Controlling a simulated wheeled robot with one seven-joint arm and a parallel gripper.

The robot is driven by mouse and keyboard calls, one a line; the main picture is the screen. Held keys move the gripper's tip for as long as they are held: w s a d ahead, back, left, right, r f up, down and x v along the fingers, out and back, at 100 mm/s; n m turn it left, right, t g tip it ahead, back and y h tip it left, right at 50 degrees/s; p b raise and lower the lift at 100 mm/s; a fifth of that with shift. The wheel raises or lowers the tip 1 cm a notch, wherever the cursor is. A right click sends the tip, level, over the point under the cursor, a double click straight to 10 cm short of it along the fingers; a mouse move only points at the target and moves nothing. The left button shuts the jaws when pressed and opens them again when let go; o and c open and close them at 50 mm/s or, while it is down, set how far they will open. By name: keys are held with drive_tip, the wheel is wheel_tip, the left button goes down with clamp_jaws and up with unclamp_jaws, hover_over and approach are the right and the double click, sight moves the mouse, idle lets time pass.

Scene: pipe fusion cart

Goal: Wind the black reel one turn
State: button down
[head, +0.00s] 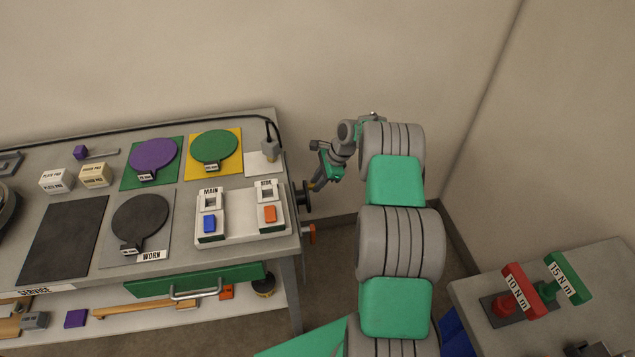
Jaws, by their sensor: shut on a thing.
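The black reel (303,196) is mounted on the right end of the grey cart, seen nearly edge-on. My gripper (317,184) is at the reel's right side, reaching in from the right. It is shut on the reel's handle, a small yellowish part at the jaws. The fingertips are small in the picture, and the exact grip on the handle is partly hidden by the gripper.
An orange-red part (309,233) sticks out of the cart's end below the reel. The cart top (182,207) holds plates, round discs and a switch panel (242,224). Red and green torque tools (515,291) stand on a table at right. Wall lies behind.

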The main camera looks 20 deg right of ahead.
sight(306, 197)
idle(0.4)
drive_tip(key=s+t+b, duration=0.1)
drive_tip(key=t+b, duration=0.2)
drive_tip(key=b, duration=0.1)
drive_tip(key=s+n+t+b, duration=0.1)
drive_tip(key=t+b, duration=0.2)
drive_tip(key=b, duration=0.1)
drive_tip(key=s+n+t+h+b, duration=0.1)
drive_tip(key=t+b, duration=0.3)
drive_tip(key=shift+s+a+r+b, duration=0.2)
drive_tip(key=shift+a+r+b, duration=0.1)
drive_tip(key=shift+b, duration=0.1)
drive_tip(key=s+n+t+y+b, duration=0.1)
drive_tip(key=t+b, duration=0.2)
drive_tip(key=b, duration=0.8)
drive_tip(key=s+n+t+b, duration=0.1)
drive_tip(key=n+t+b, duration=0.1)
drive_tip(key=b, duration=1)
drive_tip(key=s+f+n+t+y+b, duration=0.1)
drive_tip(key=t+b, duration=0.4)
drive_tip(key=b, duration=0.6)
drive_tip(key=shift+s+a+n+y, duration=0.15)
drive_tip(key=shift+a+n+y, duration=0.15)
drive_tip(key=shift+a+n, duration=0.15)
drive_tip(key=shift+r+b, duration=0.25)
drive_tip(key=shift+b, duration=0.05)
drive_tip(key=c, duration=1.3)
unclamp_jaws()
